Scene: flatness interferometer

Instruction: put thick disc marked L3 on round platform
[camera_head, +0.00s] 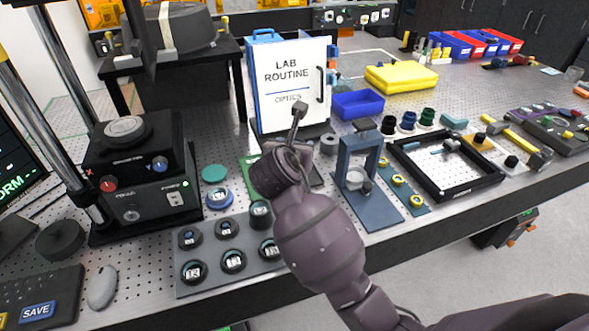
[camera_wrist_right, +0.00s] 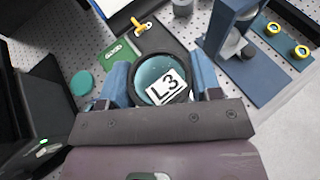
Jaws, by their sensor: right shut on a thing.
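The thick disc marked L3 (camera_wrist_right: 156,72) shows in the right wrist view as a dark-rimmed round piece with a teal face and a white label. My right gripper (camera_wrist_right: 162,84) is shut on it, one blue finger at each side. In the head view my right gripper (camera_head: 277,173) is above the bench, right of the black instrument; I cannot make out the held disc there. The round platform (camera_head: 125,127) is a silvery disc on top of the black instrument at left, and it looks bare. My left gripper is not in view.
Several labelled discs stand on a grey tray (camera_head: 215,285). A teal disc (camera_head: 214,173) and a blue-rimmed disc (camera_head: 219,198) lie between instrument and gripper. A blue stand (camera_head: 358,160) is to the right. A dark head (camera_head: 178,30) overhangs behind the platform.

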